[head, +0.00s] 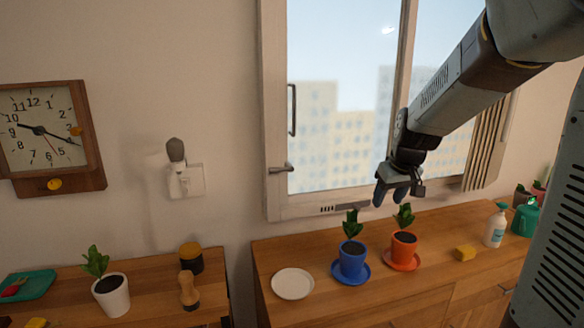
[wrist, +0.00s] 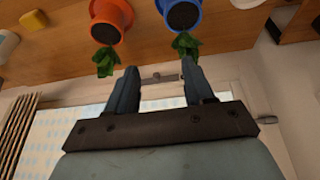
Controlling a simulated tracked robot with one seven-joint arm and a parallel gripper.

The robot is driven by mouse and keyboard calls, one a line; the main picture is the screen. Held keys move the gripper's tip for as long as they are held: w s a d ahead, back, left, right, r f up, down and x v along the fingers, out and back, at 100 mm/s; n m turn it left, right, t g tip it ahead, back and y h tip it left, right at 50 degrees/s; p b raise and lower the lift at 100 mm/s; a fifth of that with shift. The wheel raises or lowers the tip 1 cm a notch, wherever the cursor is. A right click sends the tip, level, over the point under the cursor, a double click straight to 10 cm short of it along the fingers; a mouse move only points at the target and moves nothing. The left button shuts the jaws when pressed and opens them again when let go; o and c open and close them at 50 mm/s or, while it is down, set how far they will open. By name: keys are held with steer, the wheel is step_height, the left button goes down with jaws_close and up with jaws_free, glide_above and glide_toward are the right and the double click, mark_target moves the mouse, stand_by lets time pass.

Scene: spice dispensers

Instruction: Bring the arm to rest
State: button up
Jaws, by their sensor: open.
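My gripper (head: 390,196) hangs from my arm in front of the window, above and behind the potted plants. In the wrist view my gripper (wrist: 156,78) is open, with its two fingers apart and nothing between them. A blue pot (head: 352,259) with a small plant stands on a blue saucer on the right cabinet. An orange pot (head: 403,246) with a plant stands on an orange saucer beside it. Both the orange pot (wrist: 113,14) and the blue pot (wrist: 181,14) also show in the wrist view, apart from the fingers.
An empty white saucer (head: 292,284) lies left of the blue pot. A yellow sponge (head: 464,253), a soap bottle (head: 495,226) and a green watering can (head: 525,217) stand to the right. The left cabinet holds a white pot (head: 112,295), a pepper mill (head: 188,289) and a dark jar (head: 191,258).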

steer(key=s+r+m, duration=0.1)
steer(key=s+r, duration=0.2)
steer(key=s, duration=0.9)
steer(key=s+a+r+m+t, duration=0.1)
steer(key=s+r, duration=0.3)
steer(key=s, duration=0.8)
steer(key=shift+s+m+h, duration=0.15)
steer(key=shift+m+h, duration=0.15)
steer(key=shift+m, duration=0.1)
